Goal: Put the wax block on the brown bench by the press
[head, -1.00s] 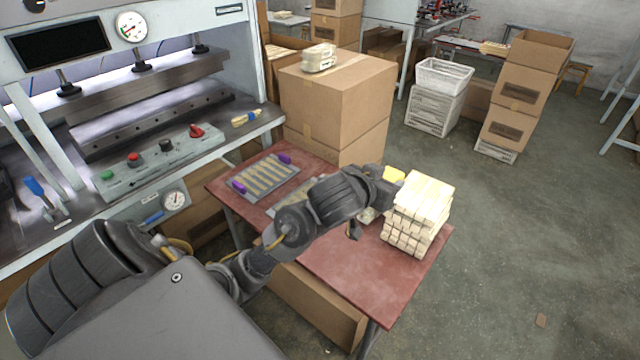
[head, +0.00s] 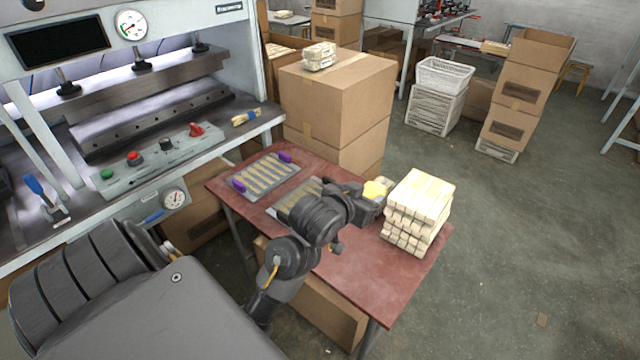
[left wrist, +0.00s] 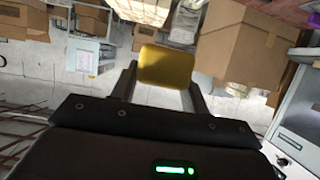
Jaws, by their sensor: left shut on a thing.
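The yellow wax block (head: 375,189) is in my left gripper (head: 372,192), just left of the stack of pale wooden pieces. The left wrist view shows the block (left wrist: 165,67) between the two fingers of the gripper (left wrist: 163,82), which is shut on it. The brown bench (head: 372,280) has a reddish-brown top, and the block appears over it. I cannot tell how high. The press (head: 150,95) stands on the left with its gauge and control panel. My right gripper is not in view.
The stack of pale wooden pieces (head: 420,200) stands on the bench's right end. A tray with purple ends (head: 263,177) lies at its back left, and a second tray (head: 297,200) is partly hidden by my arm. Cardboard boxes (head: 338,90) stand behind. The bench's front is clear.

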